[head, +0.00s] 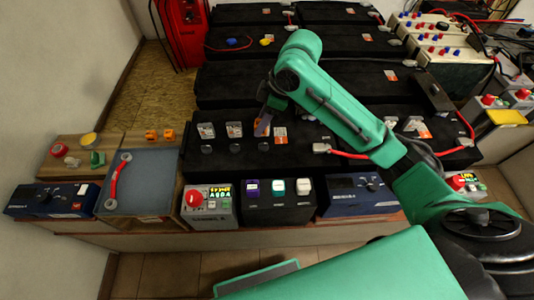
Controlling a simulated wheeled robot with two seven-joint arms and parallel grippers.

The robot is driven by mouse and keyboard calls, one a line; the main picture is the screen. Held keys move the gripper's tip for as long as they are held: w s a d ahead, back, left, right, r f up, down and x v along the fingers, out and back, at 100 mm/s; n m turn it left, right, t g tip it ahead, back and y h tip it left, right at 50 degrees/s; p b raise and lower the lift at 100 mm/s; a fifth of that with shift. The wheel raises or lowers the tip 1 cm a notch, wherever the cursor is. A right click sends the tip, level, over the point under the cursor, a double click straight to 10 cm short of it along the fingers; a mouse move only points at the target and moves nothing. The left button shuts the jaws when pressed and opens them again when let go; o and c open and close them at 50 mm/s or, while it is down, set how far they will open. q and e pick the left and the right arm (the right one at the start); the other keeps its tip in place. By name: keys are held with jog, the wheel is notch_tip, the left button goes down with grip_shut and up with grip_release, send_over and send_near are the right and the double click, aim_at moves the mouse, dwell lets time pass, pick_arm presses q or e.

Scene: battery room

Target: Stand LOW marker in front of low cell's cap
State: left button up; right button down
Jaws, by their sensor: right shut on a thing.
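My right gripper (264,121) is at the front black battery bank (340,118), its arm coming in from the right. It is shut on a small orange piece, probably the LOW marker (262,125), mostly hidden by the fingers; any lettering is too small to read. Below it is a round dark cap (262,147); two similar caps, a left one (208,149) and a middle one (235,149), sit in the same row. I cannot tell which cell is low, nor whether the marker touches the bank. My left gripper is not in view.
Two orange pieces (151,135) stand on the wooden board (125,140) at left, near a grey tray (140,185) with a red-handled cable. Control boxes line the front, including one with a red button (194,198). A red cable (350,155) crosses the bank's right part.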

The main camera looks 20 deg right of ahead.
aim_at(260, 161)
jog(key=shift+n+g, duration=0.3)
jog(key=shift+n, duration=0.6)
jog(key=v, duration=0.4)
jog(key=shift+w+a, duration=0.25)
jog(key=shift+w, duration=0.15)
notch_tip(260, 161, down, 20)
jog(key=shift+r, duration=0.15)
jog(key=c, duration=0.8)
grip_release()
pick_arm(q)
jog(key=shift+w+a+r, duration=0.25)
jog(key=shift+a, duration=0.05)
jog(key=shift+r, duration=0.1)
pick_arm(e)
jog(key=v, duration=1.2)
jog(key=shift+d, duration=0.2)
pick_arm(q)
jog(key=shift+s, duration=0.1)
